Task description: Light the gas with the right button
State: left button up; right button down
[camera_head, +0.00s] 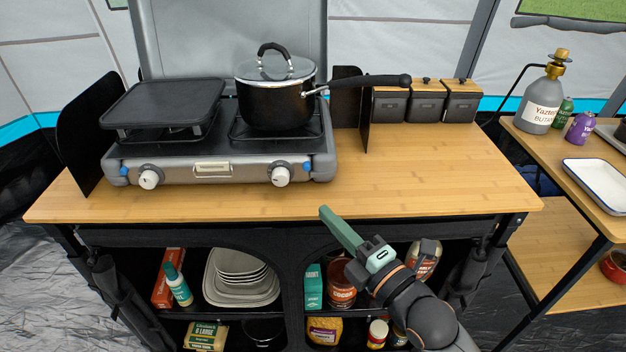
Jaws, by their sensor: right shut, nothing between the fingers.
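A two-burner gas stove (218,170) stands on the wooden counter. Its front has a left white knob (149,179) and a right white knob (281,176). A small blue button (307,167) sits just right of the right knob, and another blue button (124,171) is near the left knob. A black pot (277,103) with a glass lid stands on the right burner, and a black griddle (162,102) covers the left one. My right gripper (325,212) is shut and empty, in front of the counter edge, below and right of the right knob, apart from it. My left gripper is out of view.
The pot's long handle (370,81) points right. Black wind screens (87,135) flank the stove. Canisters (426,101) stand at the back right. The counter (430,165) right of the stove is clear. Plates (241,277) and food packets fill the shelves below. A gas bottle (541,104) stands on the side table.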

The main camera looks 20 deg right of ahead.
send_near(297, 165)
jog(key=a, duration=0.3)
jog(key=w, duration=0.1)
jog(key=w+d, duration=0.1)
jog(key=w, duration=0.1)
jog(key=shift+w+d, duration=0.1)
jog(key=shift+w, duration=0.2)
jog(key=shift+w+d, duration=0.15)
jog(key=shift+w, duration=0.2)
